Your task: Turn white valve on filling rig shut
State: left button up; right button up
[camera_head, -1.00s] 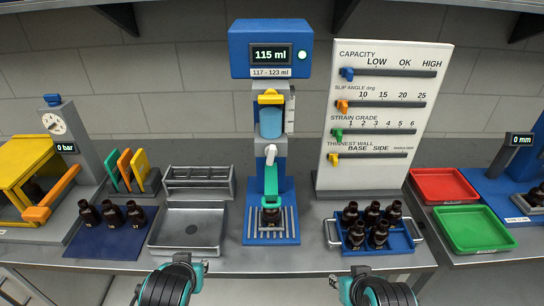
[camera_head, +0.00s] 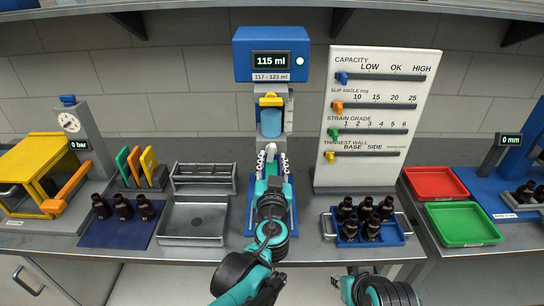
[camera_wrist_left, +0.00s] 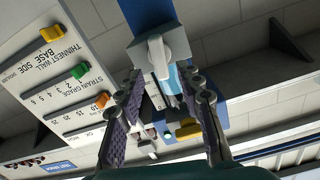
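The filling rig (camera_head: 270,54) stands upright at the back centre, and its screen reads 115 ml above a label of 117 - 123 ml. The white valve (camera_wrist_left: 156,48) shows in the left wrist view, on the rig's blue column just beyond my fingertips. My left gripper (camera_head: 271,158) is raised in front of the rig at valve height. It is open, with its fingers (camera_wrist_left: 163,82) apart and nothing gripped between them.
A blue crate of amber bottles (camera_head: 405,236) stands right of the rig. A grey tray (camera_head: 190,238) and a metal rack (camera_head: 204,168) stand left. A white gauge board (camera_head: 350,120) rises close on the right. Red (camera_head: 436,170) and green (camera_head: 480,243) trays lie farther right.

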aim_at(272, 152)
pick_arm(q)
jog(key=shift+w, duration=1.65)
grip_shut()
